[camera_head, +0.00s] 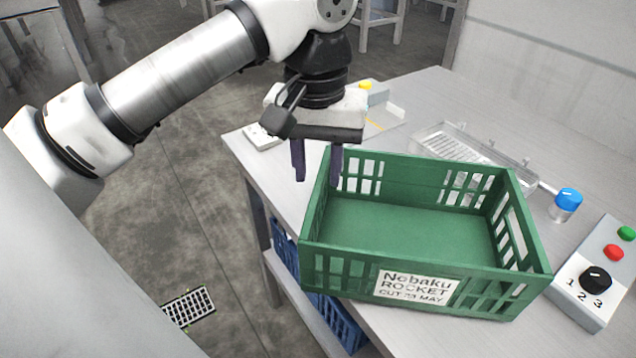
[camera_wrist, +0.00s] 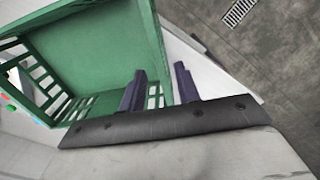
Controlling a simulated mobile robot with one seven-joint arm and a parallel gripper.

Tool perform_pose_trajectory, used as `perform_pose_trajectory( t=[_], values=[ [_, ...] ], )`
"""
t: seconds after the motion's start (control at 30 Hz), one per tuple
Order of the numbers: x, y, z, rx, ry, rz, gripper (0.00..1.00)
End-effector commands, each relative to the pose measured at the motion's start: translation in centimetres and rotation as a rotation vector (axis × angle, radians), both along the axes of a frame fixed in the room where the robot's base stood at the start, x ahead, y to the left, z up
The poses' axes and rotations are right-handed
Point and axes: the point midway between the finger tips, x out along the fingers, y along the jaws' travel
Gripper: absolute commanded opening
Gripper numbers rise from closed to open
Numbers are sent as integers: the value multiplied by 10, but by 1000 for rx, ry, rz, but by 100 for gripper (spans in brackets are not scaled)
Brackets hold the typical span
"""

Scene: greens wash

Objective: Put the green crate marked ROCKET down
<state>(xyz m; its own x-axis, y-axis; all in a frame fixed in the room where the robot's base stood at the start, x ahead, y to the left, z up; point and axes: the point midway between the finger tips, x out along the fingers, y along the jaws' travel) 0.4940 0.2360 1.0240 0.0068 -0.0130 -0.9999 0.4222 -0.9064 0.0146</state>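The green crate (camera_head: 410,258) has a white label reading "Nebaku ROCKET CUT 23 MAY" (camera_head: 416,287). It looks upright and empty, and appears to rest on the grey table (camera_head: 275,172), its near left corner at the table's left edge. My gripper (camera_head: 317,180) points down at the crate's left wall, near the far corner. In the wrist view the dark fingers (camera_wrist: 160,85) stand apart, one over the crate's inside and one outside. The green crate wall (camera_wrist: 152,45) runs between them with visible gaps. The fingers are open and do not appear to grip the wall.
A control box with a 1-2-3 knob (camera_head: 596,279) and a blue-topped button (camera_head: 567,202) stand right of the crate. A clear tray (camera_head: 470,150) lies behind it. Blue crates (camera_head: 338,318) sit on the shelf below. A floor drain (camera_head: 188,306) is at left.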

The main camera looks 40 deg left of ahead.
Motion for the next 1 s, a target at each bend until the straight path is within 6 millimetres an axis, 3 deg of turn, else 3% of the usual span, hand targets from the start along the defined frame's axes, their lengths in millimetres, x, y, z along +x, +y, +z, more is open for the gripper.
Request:
perform_pose_trajectory(
  t=[0.2,0.4,0.83,0.93,1.0],
  values=[
    [1,1,47,-1,-4,-1,32],
    [-1,1,72,1,0,2,32],
    [0,0,76,-4,-5,-1,32],
    [8,-14,77,-49,-55,-10,32],
    [20,-38,80,-128,-132,-21,32]
  ],
)
